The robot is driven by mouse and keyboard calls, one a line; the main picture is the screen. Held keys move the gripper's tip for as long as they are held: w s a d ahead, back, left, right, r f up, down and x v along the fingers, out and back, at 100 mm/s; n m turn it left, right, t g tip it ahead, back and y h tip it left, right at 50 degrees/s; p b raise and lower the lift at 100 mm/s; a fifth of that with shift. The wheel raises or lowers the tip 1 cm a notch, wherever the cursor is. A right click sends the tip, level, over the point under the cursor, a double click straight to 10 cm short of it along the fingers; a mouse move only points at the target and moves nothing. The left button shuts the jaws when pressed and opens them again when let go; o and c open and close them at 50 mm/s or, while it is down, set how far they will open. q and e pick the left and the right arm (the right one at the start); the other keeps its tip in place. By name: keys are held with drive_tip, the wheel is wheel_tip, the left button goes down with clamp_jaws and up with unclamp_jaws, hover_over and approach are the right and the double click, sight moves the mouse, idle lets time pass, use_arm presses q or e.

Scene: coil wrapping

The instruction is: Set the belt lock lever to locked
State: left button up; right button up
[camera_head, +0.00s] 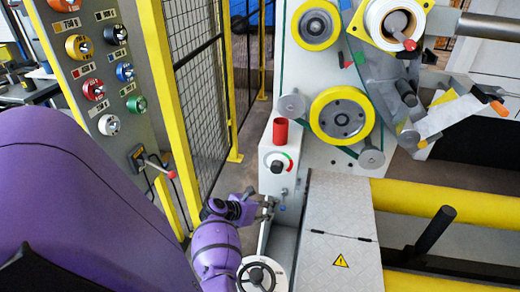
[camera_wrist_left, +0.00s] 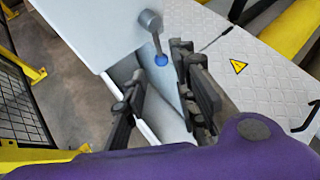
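A small lever with a grey pivot and a blue knob (camera_wrist_left: 161,60) stands at the machine's side in the left wrist view; its knob points down toward my fingers. In the head view the blue knob (camera_head: 282,207) shows below the white dial box, though small. No label tells me whether this is the belt lock lever. My left gripper (camera_wrist_left: 165,95) is open, its dark fingers on either side of a gap below the knob. In the head view the left gripper (camera_head: 266,206) is just left of the knob. I see nothing between its fingers. My right gripper is out of view.
A white dial box (camera_head: 278,172) with a red cylinder (camera_head: 280,131) on top stands above the lever. A grey metal cover (camera_head: 335,225) lies right. A handwheel (camera_head: 262,276) is below. A button panel (camera_head: 100,85) and yellow-framed fence (camera_head: 200,75) stand left.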

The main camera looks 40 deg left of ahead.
use_arm(q)
drive_tip(key=v, duration=0.3)
drive_tip(key=shift+s+r, duration=0.25)
drive_tip(key=shift+s, duration=0.05)
idle(0.4)
